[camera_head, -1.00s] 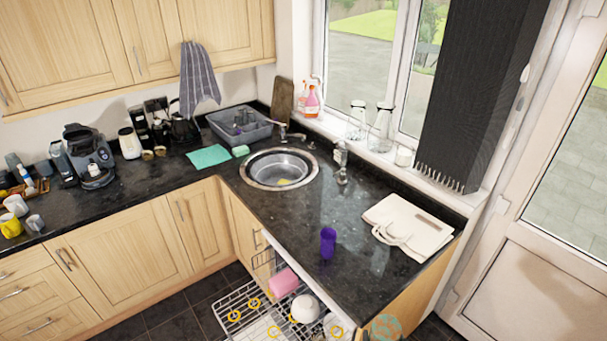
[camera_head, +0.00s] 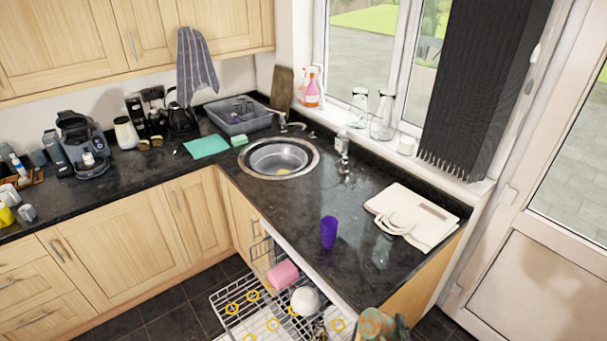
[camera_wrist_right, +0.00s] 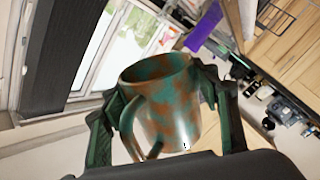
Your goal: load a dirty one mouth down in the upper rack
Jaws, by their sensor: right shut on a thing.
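A mug with mottled teal and rust-brown sides (camera_head: 377,323) is at the bottom edge of the head view, just past the counter's front corner. In the right wrist view the mug (camera_wrist_right: 172,105) sits between the two fingers of my right gripper (camera_wrist_right: 160,92), which is shut on it. Its open mouth and its handle both show there. My right gripper (camera_head: 403,327) shows only partly in the head view. The pulled-out dishwasher rack (camera_head: 222,300) is left of the mug; a pink item (camera_head: 283,274) and a white bowl-like item (camera_head: 305,301) are in it. My left gripper is out of view.
A purple cup (camera_head: 329,232) stands on the dark counter (camera_head: 290,215) above the rack. A folded cream cloth bag (camera_head: 425,225) lies to its right. The sink (camera_head: 279,158) is behind. Yellow rings mark several spots on the rack, which has bare room at left.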

